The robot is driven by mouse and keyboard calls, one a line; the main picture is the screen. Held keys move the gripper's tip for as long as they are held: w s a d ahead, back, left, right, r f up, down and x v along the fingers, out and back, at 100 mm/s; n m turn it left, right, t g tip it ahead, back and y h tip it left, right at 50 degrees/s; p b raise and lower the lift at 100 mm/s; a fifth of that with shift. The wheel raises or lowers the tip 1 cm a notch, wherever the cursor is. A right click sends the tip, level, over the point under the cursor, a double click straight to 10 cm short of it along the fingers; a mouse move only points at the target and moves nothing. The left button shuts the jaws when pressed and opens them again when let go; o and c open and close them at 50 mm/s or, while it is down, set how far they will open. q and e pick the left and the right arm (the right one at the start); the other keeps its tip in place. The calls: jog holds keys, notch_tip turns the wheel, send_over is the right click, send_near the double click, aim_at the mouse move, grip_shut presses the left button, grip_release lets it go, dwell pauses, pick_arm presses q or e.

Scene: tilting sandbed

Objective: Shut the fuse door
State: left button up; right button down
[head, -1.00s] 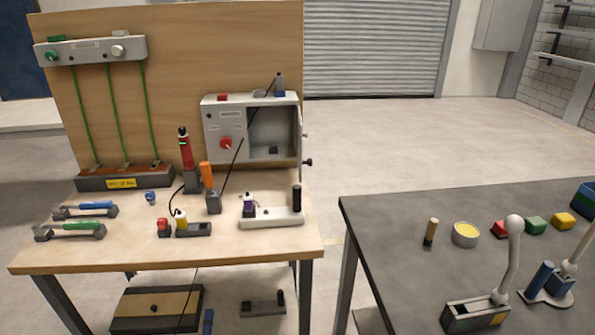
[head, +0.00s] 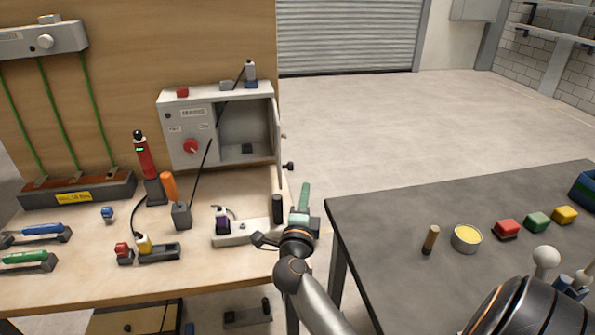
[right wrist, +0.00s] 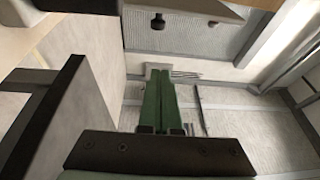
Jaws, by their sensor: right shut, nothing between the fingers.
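The grey fuse box (head: 188,143) stands at the back of the wooden bench, with a red rotary switch on its front. Its right compartment is open to view. The fuse door (head: 279,150) stands open at the compartment's right side, seen nearly edge-on, with a dark knob (head: 288,166) sticking out to the right. My right gripper (head: 304,193) is below and slightly right of the knob, apart from it in the picture. Its green fingers (right wrist: 158,100) are shut with nothing between them in the right wrist view. My left gripper is not in view.
A white block with a black post (head: 277,208) stands close left of my right gripper at the bench edge. A grey table (head: 380,225) with small objects is to the right, across a gap. Open floor (head: 370,120) lies behind. A dark knob (right wrist: 157,22) shows in the right wrist view.

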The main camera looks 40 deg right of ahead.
jog(key=w+d+m+g, duration=0.1)
jog(key=w+d, duration=0.6)
jog(key=d, duration=0.2)
jog(key=a, duration=0.1)
jog(key=w+a, duration=0.1)
jog(key=a, duration=0.2)
jog(key=shift+w+f, duration=0.25)
jog(key=shift+w, duration=0.05)
